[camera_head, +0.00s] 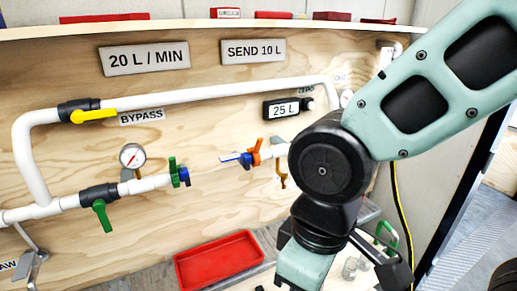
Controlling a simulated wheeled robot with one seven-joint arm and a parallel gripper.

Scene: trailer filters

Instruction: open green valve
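The green valve handle (102,216) hangs down from a black valve body (98,194) on the lower white pipe at left. The handle stands roughly crosswise to the pipe. A second green piece (173,172) with blue beside it sits at the pipe's open end, to the right. My gripper (345,284) is at the bottom right, well to the right of the green handle and apart from it. My arm and wrist hide much of it and the frame's lower edge cuts it off, so its fingertips do not show clearly.
A yellow handle (95,115) lies along the upper bypass pipe. A gauge (132,156) stands between the pipes. Blue and orange fittings (243,155) end the right-hand pipe. A red tray (219,259) lies below on the bench. The space before the green handle looks clear.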

